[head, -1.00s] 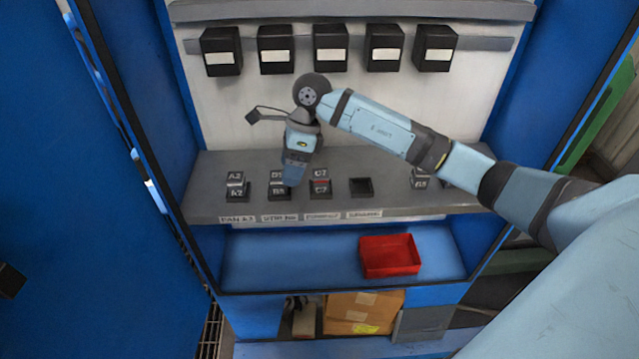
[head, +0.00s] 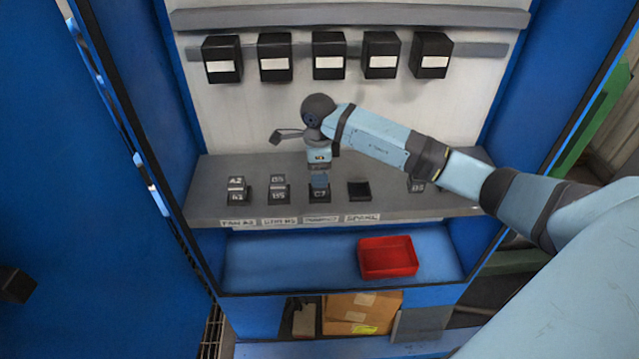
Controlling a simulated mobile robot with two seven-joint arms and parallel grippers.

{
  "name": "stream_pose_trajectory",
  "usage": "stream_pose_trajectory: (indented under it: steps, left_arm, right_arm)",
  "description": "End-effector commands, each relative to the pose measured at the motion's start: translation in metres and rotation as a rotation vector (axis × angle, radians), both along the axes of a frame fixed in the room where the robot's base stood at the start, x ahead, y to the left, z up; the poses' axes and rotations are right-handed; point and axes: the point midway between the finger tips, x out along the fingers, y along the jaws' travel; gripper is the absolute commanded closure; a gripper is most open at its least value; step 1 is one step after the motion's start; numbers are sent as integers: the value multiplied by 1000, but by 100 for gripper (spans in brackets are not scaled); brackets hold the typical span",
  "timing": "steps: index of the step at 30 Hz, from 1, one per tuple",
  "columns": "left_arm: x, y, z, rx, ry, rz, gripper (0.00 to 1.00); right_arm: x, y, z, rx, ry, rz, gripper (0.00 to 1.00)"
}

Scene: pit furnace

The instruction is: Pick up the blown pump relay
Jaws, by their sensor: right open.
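A row of dark relays in sockets stands on the grey shelf. The relay marked C7 (head: 319,194) sits third from the left, above a label strip that is hard to read but seems to be the pump's. My right gripper (head: 320,180) points down right over this relay and hides its top and rear. Its jaws are open; from this angle I cannot tell whether the fingers touch the relay or stand around it. My left gripper is not in view.
Relays A2 (head: 236,189) and B5 (head: 279,189) stand to the left. An empty-looking socket (head: 359,190) is at the right, above the SPARE label. A red tray (head: 388,257) sits on the blue lower shelf. Several black boxes (head: 329,54) hang above. Blue cabinet walls flank the shelf.

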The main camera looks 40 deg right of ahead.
Motion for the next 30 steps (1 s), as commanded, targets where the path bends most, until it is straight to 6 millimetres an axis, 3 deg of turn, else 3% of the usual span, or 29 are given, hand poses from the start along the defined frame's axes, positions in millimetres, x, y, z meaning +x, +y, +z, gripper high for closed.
stream_pose_trajectory:
  steps: [3, 6, 15, 16, 23, 30]
  left_arm:
    - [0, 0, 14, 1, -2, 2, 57]
    - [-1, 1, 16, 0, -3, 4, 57]
    - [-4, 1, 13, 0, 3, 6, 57]
    - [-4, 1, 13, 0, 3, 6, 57]
    - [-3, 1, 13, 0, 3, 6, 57]
    - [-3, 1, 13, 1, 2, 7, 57]
  right_arm:
    - [-4, -1, -17, 1, 6, -1, 28]
    - [-2, -1, -30, 2, 2, 0, 28]
    - [-2, -1, -38, 0, 0, 0, 28]
    - [-2, -1, -38, 0, 0, 1, 30]
    - [-2, -1, -37, 0, 0, 1, 83]
    - [-2, -1, -37, 0, 0, 1, 83]
